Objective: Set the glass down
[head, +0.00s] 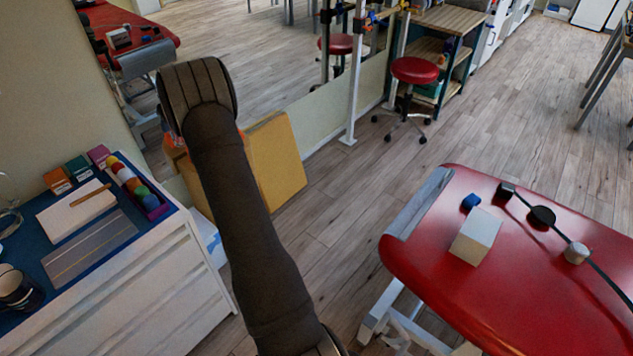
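A clear glass object (9,217) is cut off by the left edge of the head view, over the blue top of the white cabinet. Only part of its outline shows, so I cannot tell whether it is the task's glass or whether anything holds it. My dark arm rises through the middle left of the view and bends at the top. My gripper is not in view, so its state and what it may hold are hidden.
A red treatment table (455,270) with small items stands right. A red stool (414,71) is behind; open floor lies between.

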